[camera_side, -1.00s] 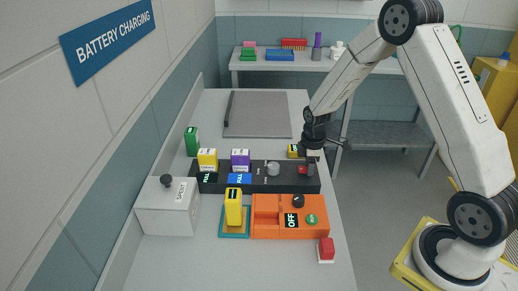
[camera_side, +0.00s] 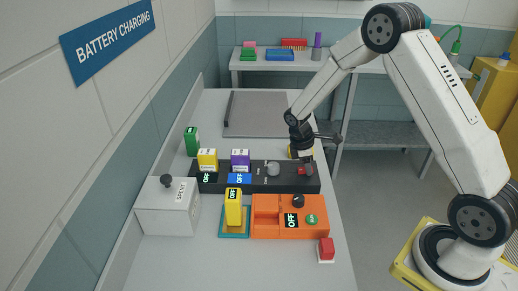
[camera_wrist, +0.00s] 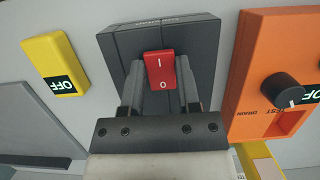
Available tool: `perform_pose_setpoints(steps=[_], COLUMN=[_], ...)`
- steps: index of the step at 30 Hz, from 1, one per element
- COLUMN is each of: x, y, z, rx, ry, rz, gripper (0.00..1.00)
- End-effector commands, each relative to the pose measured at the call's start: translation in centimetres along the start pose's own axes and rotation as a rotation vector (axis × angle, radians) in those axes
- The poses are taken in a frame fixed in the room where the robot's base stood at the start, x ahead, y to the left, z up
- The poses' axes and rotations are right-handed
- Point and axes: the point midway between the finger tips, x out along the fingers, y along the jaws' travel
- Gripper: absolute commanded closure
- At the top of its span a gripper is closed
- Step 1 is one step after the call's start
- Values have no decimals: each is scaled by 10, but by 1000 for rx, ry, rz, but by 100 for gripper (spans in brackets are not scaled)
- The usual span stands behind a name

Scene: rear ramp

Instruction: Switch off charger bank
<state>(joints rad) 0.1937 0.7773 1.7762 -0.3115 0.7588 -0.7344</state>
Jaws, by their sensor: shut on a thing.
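The charger bank (camera_side: 288,184) is a long dark box across the bench, and its end shows in the wrist view (camera_wrist: 205,38). A red rocker switch (camera_wrist: 159,70), marked I and O, sits on its right end. My gripper (camera_side: 305,171) is down at that switch; in the wrist view its two fingers (camera_wrist: 159,82) are shut on the switch from both sides.
An orange tester (camera_side: 265,230) with a dark knob lies in front, beside a yellow battery (camera_side: 233,208) on a teal stand. A grey SPENT box (camera_side: 165,212) is at left. A green battery (camera_side: 191,140) stands behind. A red button (camera_side: 326,248) is at front right.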

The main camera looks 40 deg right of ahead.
Motion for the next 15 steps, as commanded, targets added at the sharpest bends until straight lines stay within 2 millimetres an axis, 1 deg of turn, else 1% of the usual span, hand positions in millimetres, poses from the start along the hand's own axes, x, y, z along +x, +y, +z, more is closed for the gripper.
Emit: perform_pose_setpoints(steps=[8,9,12,15], x=[0,0,0,0], y=[0,0,0,0], z=[-1,-1,-1,0], rx=[0,0,0,0], ry=[-3,-3,-2,-2], rz=[0,0,0,0], gripper=[100,53,24,24])
